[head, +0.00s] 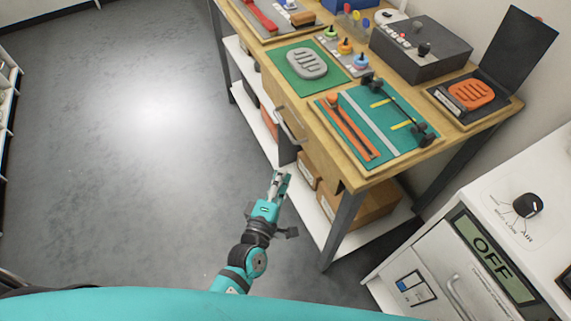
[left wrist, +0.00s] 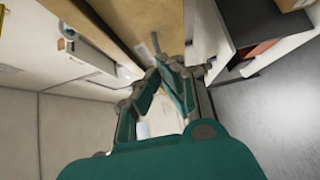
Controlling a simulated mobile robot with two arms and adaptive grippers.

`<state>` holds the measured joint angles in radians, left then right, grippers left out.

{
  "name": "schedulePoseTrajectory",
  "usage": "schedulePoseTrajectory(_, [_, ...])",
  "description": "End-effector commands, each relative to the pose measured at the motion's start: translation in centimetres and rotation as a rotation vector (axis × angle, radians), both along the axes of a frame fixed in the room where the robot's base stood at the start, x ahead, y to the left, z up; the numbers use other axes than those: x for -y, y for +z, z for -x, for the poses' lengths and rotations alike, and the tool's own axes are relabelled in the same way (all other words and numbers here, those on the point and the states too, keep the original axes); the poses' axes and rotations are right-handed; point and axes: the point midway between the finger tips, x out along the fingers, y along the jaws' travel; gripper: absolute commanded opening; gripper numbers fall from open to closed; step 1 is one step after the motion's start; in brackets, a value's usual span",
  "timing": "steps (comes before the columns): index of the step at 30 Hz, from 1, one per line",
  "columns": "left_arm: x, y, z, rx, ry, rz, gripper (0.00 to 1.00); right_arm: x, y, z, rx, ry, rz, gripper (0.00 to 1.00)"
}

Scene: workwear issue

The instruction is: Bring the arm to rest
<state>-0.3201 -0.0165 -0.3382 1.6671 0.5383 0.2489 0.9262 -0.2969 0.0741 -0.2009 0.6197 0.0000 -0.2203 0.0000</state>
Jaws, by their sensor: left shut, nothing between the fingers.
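My left gripper (head: 279,178) hangs in front of the wooden workbench (head: 350,178), below the level of its top, close to the lower shelf. It is shut and empty, its fingertips meeting. In the left wrist view the gripper (left wrist: 168,64) shows in teal and grey, with the bench's wooden front (left wrist: 105,22) beyond the fingertips. I cannot tell how far the fingertips are from the bench. The left arm comes up from the bottom edge of the head view. My right gripper is in neither view.
The bench drawer handle (head: 290,126) sticks out above the gripper. Cardboard boxes (head: 365,212) stand on the lower shelf. A green mat (head: 282,73) with a grey piece lies on top. A white appliance reading OFF (head: 489,261) stands at right. The floor (head: 130,140) at left is clear.

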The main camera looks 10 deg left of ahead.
Motion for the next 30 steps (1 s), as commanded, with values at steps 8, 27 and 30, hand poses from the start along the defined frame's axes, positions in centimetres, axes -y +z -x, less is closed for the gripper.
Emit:
schedulePoseTrajectory(8, [-0.7, 0.0, 3.2, -0.001, 0.000, 0.000, 0.00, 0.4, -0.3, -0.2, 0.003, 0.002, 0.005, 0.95])
schedulePoseTrajectory(27, [-2.5, -19.7, 9.7, -0.337, -0.231, -0.633, 0.00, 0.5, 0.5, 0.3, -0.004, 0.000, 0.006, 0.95])
schedulePoseTrajectory(30, [-4.4, -25.9, 13.7, -0.453, -0.354, -0.839, 0.00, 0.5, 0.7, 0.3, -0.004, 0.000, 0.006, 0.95])
